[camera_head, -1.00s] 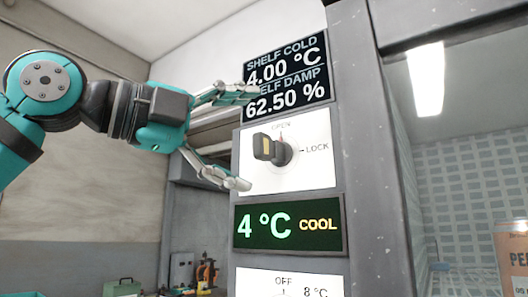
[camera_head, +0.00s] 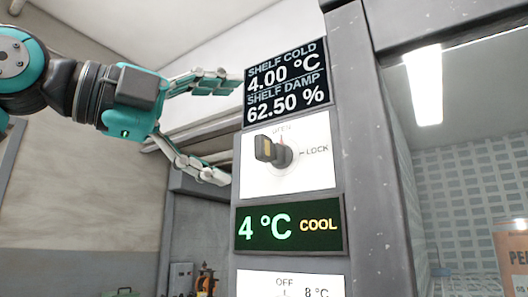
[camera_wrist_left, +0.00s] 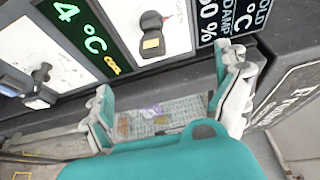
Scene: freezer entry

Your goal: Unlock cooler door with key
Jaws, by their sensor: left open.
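The key (camera_head: 268,149), with a black head and a yellow patch, sits in the round lock on a white plate (camera_head: 313,177) marked OPEN and LOCK. Its head points left and toward me in the head view. The key also shows in the left wrist view (camera_wrist_left: 152,32), beyond the fingers. My left gripper (camera_head: 232,126) is open and empty, left of the plate, with one finger above the key's height and one below. It is apart from the key. My right gripper is not in view. The cooler door itself cannot be made out clearly.
A black display (camera_head: 287,83) reads 4.00 °C and 62.50 % above the lock. A green-lit display (camera_head: 290,226) reads 4 °C COOL below it. Another white dial plate (camera_head: 318,284) is lower. A grey post (camera_head: 375,170) stands right; a box (camera_head: 512,250) is beyond it.

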